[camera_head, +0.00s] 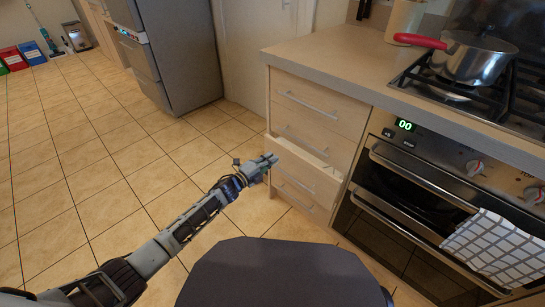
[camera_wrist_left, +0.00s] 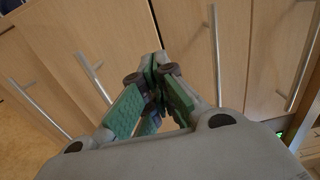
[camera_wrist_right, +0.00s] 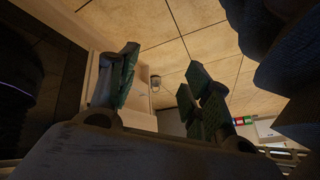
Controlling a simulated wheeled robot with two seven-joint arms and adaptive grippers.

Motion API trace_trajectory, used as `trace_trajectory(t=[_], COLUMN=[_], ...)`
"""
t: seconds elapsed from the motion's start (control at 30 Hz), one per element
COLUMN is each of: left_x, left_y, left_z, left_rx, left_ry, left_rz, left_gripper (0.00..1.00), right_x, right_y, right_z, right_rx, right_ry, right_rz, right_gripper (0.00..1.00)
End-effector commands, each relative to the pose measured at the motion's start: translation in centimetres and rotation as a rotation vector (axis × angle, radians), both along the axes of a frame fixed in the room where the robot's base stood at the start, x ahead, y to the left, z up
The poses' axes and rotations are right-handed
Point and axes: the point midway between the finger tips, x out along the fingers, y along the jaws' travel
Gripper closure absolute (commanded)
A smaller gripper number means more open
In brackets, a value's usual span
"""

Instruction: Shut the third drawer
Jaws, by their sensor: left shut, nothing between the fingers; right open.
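The wooden drawer unit (camera_head: 318,122) stands left of the oven, its drawers stacked one above another. The third drawer (camera_head: 318,174) from the top sticks out a little, and its top edge shows. My left gripper (camera_head: 274,159) is at the left part of that drawer's front. Whether it touches the front cannot be told. In the left wrist view the left gripper's fingers (camera_wrist_left: 157,64) are shut together with nothing between them, facing wooden fronts with bar handles. My right gripper (camera_wrist_right: 158,85) shows only in the right wrist view, open and empty.
The oven (camera_head: 425,195) with a checked towel (camera_head: 497,248) is right of the drawers. A pot (camera_head: 473,58) with a red handle stands on the hob above. A grey appliance (camera_head: 172,50) stands at the back. The tiled floor on the left is clear.

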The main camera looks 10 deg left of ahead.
Motion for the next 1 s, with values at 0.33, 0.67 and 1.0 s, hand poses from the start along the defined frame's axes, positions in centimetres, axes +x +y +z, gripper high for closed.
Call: trace_trajectory(t=[0.33,0.67,1.0], left_x=[-2.6,-5.1,-6.1], left_y=[2.1,4.1,4.9], left_z=[0.0,0.0,0.0], left_rx=[0.002,0.001,0.001], left_ry=[0.002,0.003,0.001], left_rz=[0.002,0.002,0.001], left_gripper=[1.00,1.00,1.00], right_x=[0.4,0.5,0.2], right_y=[-0.3,-1.0,-1.3], right_z=[2.9,5.1,5.8], right_rx=[-0.031,-0.073,-0.091], right_ry=[0.023,0.045,0.064], right_rz=[0.016,0.039,0.047], right_gripper=[0.51,0.51,0.51])
